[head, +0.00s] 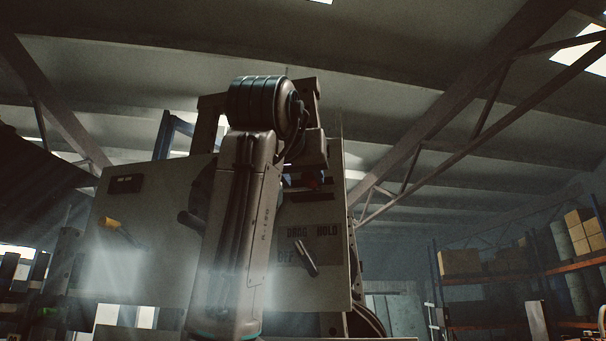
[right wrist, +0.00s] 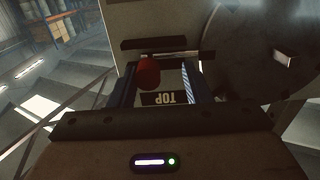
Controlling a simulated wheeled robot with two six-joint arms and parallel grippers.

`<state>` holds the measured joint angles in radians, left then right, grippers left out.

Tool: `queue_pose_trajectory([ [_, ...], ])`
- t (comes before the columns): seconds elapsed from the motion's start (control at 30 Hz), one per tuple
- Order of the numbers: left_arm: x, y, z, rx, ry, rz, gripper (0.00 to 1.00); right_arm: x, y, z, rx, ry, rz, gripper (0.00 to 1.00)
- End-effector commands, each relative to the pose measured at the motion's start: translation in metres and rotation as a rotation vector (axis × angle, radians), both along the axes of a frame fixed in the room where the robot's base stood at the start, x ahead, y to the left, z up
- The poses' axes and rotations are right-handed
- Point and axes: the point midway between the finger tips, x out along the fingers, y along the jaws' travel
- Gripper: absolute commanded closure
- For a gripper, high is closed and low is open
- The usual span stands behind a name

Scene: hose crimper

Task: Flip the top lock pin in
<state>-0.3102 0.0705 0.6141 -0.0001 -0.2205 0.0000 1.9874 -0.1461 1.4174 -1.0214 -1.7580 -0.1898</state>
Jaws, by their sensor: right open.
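The top lock pin shows as a red knob (right wrist: 148,73) in the right wrist view, beside an upside-down TOP label (right wrist: 171,98). My right gripper (right wrist: 158,78) is open, with one finger on each side of the knob. The knob is nearer the left finger in that view; I cannot tell whether they touch. My left gripper is not in view.
A yellow-handled lever (head: 112,224) sits on the panel's left. A large dark round plate (right wrist: 262,50) stands right of the gripper in the wrist view. Shelves with boxes (head: 460,262) are far right.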

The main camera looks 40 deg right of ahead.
Motion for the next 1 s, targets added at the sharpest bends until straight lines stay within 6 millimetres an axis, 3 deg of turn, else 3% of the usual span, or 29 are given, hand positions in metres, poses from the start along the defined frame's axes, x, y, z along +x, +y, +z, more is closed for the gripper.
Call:
queue_pose_trajectory([
  [0.33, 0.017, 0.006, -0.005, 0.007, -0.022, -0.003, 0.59, -0.005, 0.005, -0.003, 0.001, -0.001, 0.0, 0.56],
  [0.8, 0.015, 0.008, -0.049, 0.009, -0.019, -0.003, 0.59, -0.06, 0.071, -0.004, -0.001, -0.001, 0.001, 0.56],
  [1.0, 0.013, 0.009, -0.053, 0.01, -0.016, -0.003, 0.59, -0.069, 0.082, -0.001, 0.0, 0.0, 0.0, 0.56],
])
